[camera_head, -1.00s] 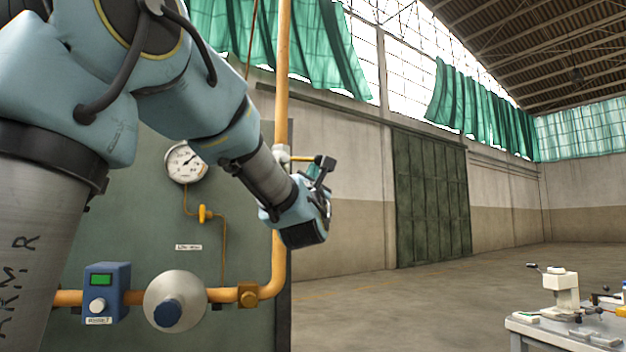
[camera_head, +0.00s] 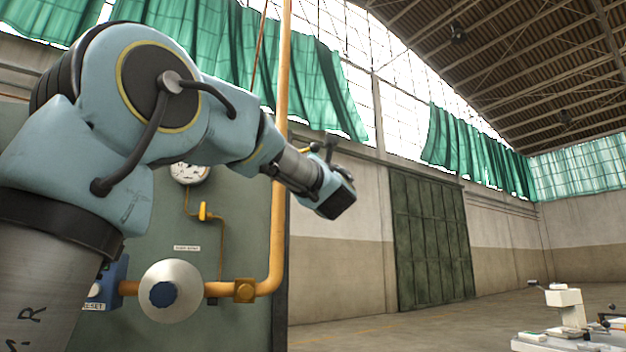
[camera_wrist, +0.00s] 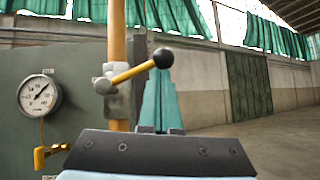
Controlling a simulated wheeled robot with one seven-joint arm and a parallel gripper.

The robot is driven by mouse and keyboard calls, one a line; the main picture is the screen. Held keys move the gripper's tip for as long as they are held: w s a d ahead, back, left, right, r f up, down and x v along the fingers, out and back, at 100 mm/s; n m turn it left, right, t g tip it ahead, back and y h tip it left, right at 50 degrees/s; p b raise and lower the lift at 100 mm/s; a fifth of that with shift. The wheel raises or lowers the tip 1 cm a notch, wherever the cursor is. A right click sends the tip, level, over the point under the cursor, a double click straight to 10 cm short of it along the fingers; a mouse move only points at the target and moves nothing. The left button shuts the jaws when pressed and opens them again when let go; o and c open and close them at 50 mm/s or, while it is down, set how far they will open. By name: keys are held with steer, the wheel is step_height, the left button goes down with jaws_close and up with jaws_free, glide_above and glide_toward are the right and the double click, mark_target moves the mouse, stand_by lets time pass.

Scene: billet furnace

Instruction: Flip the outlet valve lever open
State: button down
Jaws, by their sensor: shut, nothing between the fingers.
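The outlet valve lever (camera_wrist: 130,73) is a yellow bar with a black ball knob. It sits on a grey valve body (camera_wrist: 104,86) on the vertical orange pipe and slants up to the right in the wrist view. In the head view the lever (camera_head: 303,150) shows only in part behind my arm. My gripper (camera_wrist: 160,73) is shut and empty. Its teal fingers point up just below the knob in the wrist view; I cannot tell whether they touch it. In the head view the fingers are hidden behind the dark gripper body.
A pressure gauge (camera_head: 188,173), a small yellow valve (camera_head: 203,211) and a round silver fitting with a blue knob (camera_head: 170,291) are on the green cabinet front. A bench (camera_head: 535,343) with equipment stands at the lower right. The floor right of the cabinet is clear.

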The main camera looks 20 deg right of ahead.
mark_target(311, 145)
steer(key=r+n+y+b, duration=0.1)
steer(key=n+y, duration=0.2)
steer(key=n, duration=0.1)
steer(key=r+n+y+b, duration=0.1)
steer(key=n+y+b, duration=0.1)
steer(key=n+y, duration=0.2)
steer(key=r+n+y+b, duration=0.1)
steer(key=n+y, duration=0.3)
steer(key=shift+w+a+r+n+g, duration=0.1)
steer(key=shift+a+r+n+g, duration=0.2)
steer(key=shift+a, duration=0.05)
steer(key=a+r+n+g+y+p, duration=0.1)
steer(key=n, duration=0.2)
steer(key=a+r+n+g+y+p, duration=0.1)
steer(key=n+g+y, duration=0.1)
steer(key=n, duration=0.1)
steer(key=a+r+n+g+y+p, duration=0.1)
steer(key=n+g+y, duration=0.1)
steer(key=n, duration=0.2)
steer(key=shift+w+r+p, duration=0.1)
steer(key=shift+w+p, duration=0.05)
steer(key=shift+p, duration=0.25)
steer(key=shift+n, duration=0.3)
